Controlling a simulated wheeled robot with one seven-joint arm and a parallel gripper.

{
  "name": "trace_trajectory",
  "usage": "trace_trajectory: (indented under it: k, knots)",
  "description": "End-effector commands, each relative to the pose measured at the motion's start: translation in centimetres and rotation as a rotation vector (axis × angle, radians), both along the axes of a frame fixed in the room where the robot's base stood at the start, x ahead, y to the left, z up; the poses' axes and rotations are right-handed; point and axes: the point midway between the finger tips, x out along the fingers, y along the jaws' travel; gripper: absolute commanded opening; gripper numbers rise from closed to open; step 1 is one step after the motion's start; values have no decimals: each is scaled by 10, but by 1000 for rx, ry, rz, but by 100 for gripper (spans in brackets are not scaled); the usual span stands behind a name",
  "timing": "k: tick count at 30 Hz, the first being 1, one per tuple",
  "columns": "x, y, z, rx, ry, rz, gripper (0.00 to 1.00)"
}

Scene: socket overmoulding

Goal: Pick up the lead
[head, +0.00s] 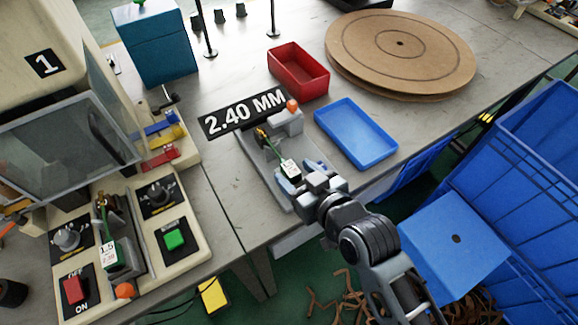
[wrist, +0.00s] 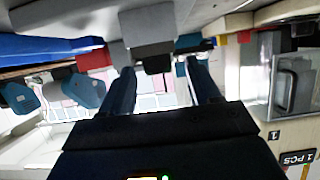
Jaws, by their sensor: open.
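A thin green piece with a yellowish end (head: 266,140), which may be the lead, lies on the grey fixture plate in front of the 2.40 MM sign. A small white tag (head: 289,168) is at its near end. My gripper (head: 297,180) is low over the near part of this plate, close beside the tag. In the wrist view its two dark blue fingers (wrist: 160,88) are spread apart with nothing clearly between them. A grey block (wrist: 146,28) shows beyond the fingertips. I cannot tell whether a finger touches the green piece.
A grey block with an orange knob (head: 291,106) stands at the plate's far end. A blue tray (head: 356,134) and red bin (head: 299,72) are to the right and behind. A machine with buttons (head: 174,239) stands left. A round brown board (head: 400,45) is at the back.

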Motion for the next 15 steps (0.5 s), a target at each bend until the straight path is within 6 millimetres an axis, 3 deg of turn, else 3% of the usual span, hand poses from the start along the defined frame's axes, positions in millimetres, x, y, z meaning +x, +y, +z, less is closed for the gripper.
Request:
trace_trajectory:
  k: [6, 15]
  knots:
    - [22, 15, -10, 1, 0, 0, 62]
    - [25, 16, -13, 0, 0, 0, 62]
